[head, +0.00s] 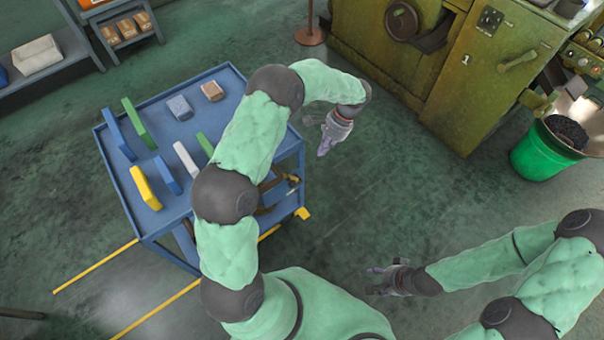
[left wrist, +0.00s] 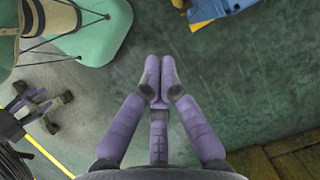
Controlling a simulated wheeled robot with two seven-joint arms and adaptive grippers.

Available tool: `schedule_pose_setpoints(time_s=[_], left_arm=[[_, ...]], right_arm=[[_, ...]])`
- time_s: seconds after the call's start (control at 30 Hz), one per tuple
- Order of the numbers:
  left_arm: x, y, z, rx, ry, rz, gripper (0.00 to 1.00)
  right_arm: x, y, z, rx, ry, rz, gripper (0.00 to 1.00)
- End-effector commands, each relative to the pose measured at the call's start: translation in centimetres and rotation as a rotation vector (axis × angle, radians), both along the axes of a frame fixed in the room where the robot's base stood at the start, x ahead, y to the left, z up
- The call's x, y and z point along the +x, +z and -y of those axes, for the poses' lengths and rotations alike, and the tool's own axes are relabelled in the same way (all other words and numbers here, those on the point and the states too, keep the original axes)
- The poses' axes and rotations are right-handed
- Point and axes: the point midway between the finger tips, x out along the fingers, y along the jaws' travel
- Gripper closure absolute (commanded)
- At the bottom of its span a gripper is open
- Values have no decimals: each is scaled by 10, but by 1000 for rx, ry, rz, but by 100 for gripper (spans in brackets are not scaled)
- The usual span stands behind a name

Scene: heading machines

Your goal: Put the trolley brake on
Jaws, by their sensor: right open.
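The blue trolley (head: 150,232) stands at the left in the head view, partly covered by my left arm. A small yellow pedal-like part (head: 303,213), possibly the brake, sticks out low at its right side. In the left wrist view a blue and yellow part (left wrist: 210,10) shows at the top edge, cut off. My left gripper (head: 325,148) is right of the trolley, apart from it, over the floor. Its fingertips (left wrist: 159,68) are together with nothing visible between them. My right gripper (head: 372,281) is open and empty over the floor at the lower right.
Several coloured blocks (head: 138,122) lie on the trolley top. A green machine (head: 455,80) stands at the upper right, with a green bucket (head: 541,155) beside it. A post base (head: 310,36) stands at the top. Floor between trolley and machine is clear.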

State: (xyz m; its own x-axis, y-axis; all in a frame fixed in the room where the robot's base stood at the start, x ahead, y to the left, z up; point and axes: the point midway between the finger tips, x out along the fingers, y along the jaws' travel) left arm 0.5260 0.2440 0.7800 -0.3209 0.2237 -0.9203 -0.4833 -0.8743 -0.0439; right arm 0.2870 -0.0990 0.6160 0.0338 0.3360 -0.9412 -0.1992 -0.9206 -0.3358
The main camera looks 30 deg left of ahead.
Motion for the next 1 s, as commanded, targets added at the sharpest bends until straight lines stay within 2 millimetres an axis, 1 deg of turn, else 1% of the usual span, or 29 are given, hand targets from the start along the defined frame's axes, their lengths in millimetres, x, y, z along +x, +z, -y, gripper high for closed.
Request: schedule_pose_setpoints(time_s=[0.33,0.47,0.57,0.67,1.0], left_arm=[[0,1,-1,4,-1,-4,100],[-2,-5,-2,3,0,-4,100],[-6,-16,-5,4,1,-6,100],[-11,-32,-9,3,0,-5,100],[-32,-90,-23,4,0,-5,100]], right_arm=[[0,0,0,0,0,0,44],[0,-3,0,0,0,0,44],[0,-8,0,0,0,0,44],[0,-14,0,0,0,0,44],[0,-39,0,0,0,0,44]])
